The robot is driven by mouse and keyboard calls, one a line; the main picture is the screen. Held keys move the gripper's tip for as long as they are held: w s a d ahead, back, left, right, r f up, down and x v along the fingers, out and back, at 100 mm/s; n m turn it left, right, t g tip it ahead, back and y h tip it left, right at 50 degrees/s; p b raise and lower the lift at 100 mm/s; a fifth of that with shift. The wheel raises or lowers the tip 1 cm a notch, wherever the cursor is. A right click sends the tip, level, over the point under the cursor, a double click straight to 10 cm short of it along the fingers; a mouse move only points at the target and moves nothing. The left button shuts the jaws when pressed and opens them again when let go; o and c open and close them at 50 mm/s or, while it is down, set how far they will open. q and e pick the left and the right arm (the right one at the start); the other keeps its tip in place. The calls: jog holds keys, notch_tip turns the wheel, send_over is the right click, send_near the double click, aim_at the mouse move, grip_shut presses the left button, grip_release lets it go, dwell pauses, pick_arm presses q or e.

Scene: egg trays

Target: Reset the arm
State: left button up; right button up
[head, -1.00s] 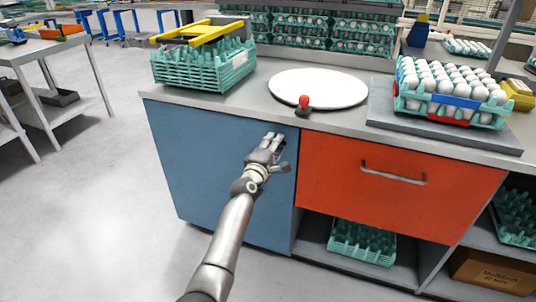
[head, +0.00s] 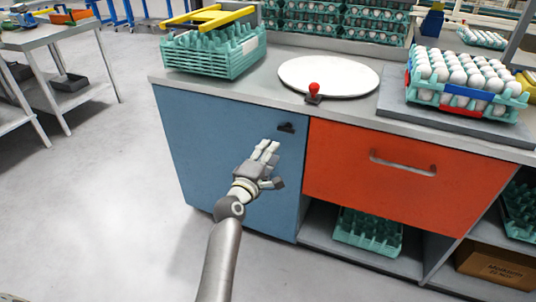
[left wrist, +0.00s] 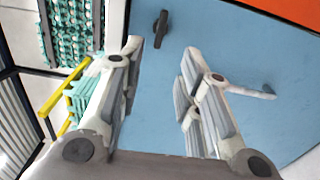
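My left gripper (head: 266,157) is in front of the blue cabinet door (head: 190,140), a little below its dark handle (head: 286,127). In the left wrist view the gripper (left wrist: 162,60) has its two fingers apart with nothing between them. The blue door (left wrist: 250,70) lies behind the fingers, and the dark handle (left wrist: 160,29) shows beyond the fingertips, apart from them. The door looks closed. My right gripper is in neither view.
The counter carries a stack of teal trays (head: 215,62), a white round plate (head: 328,76), a red-knobbed lever (head: 314,90) and a tray of white eggs (head: 420,92). A red drawer (head: 405,175) is right of the door. Open floor (head: 110,200) lies to the left.

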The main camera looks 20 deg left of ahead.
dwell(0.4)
pick_arm(q)
jog(key=s+d+f+m+g+h, duration=0.1)
jog(key=s+d+f+m+g, duration=0.2)
jog(key=f, duration=0.5)
jog(key=s+f+m+g, duration=0.2)
jog(key=s+f+m, duration=0.2)
jog(key=s+f, duration=0.25)
jog(key=s+d+f+m+g+h, duration=0.1)
jog(key=s+d+f+m+g, duration=0.2)
jog(key=f, duration=0.6)
jog(key=s+a+f+m+g+y, duration=0.1)
jog(key=s+f+m+g, duration=0.4)
jog(key=s+f, duration=0.8)
jog(key=s+a+f+m+g+p, duration=0.2)
jog(key=s+p, duration=0.6)
jog(key=s, duration=0.8)
jog(key=s+a+f+m+g+y+p, duration=0.1)
jog(key=s+p, duration=0.7)
jog(key=s, duration=0.8)
notch_tip(320, 180, down, 3)
jog(key=shift+s+a+r+m+g+y+p, duration=0.2)
jog(key=shift+s+a+m+g+y+p, duration=0.25)
jog(key=shift+a+m, duration=0.55)
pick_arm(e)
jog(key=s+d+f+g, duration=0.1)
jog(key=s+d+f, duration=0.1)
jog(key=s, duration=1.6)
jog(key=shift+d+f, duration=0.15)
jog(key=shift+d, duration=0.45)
